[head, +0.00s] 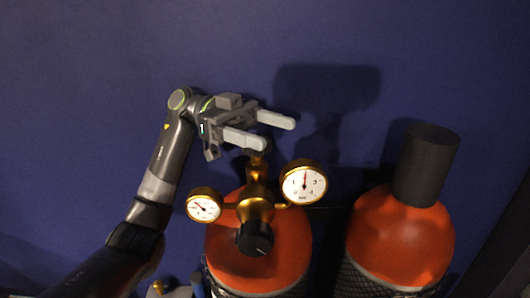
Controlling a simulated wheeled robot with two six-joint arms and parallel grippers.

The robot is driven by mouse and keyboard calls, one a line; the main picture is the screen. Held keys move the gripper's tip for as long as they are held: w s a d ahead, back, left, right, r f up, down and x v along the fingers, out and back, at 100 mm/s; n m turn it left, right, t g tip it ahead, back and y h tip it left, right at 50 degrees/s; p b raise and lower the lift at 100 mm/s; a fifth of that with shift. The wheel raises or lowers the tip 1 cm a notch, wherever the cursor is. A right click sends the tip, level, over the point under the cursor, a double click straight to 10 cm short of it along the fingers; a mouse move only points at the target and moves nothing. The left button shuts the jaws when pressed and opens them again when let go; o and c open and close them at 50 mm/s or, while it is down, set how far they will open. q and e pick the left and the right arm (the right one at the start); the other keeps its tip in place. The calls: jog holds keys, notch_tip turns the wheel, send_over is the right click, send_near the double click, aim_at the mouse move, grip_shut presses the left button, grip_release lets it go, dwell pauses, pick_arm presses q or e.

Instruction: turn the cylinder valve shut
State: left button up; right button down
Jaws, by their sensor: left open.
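An orange gas cylinder (284,262) stands at the lower middle of the head view. A brass regulator (257,200) sits on its top, with a larger gauge (304,183) on the right and a smaller gauge (204,207) on the left. A black knob (254,239) is on the regulator's front. The cylinder valve at the top of the brass is mostly hidden behind my left gripper (279,132). This gripper is open, its two grey fingers apart and pointing right, above the regulator. I cannot tell whether it touches the valve. My right gripper is not in view.
A second orange cylinder (390,242) with a dark cap (427,165) stands to the right. A plain dark blue wall (420,60) is behind everything. The space above and to the right of my left gripper looks clear.

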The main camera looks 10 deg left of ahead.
pick_arm(q)
notch_tip(320, 180, up, 5)
jog(key=shift+b, duration=0.95)
jog(key=shift+r, duration=0.65)
jog(key=shift+f, duration=0.1)
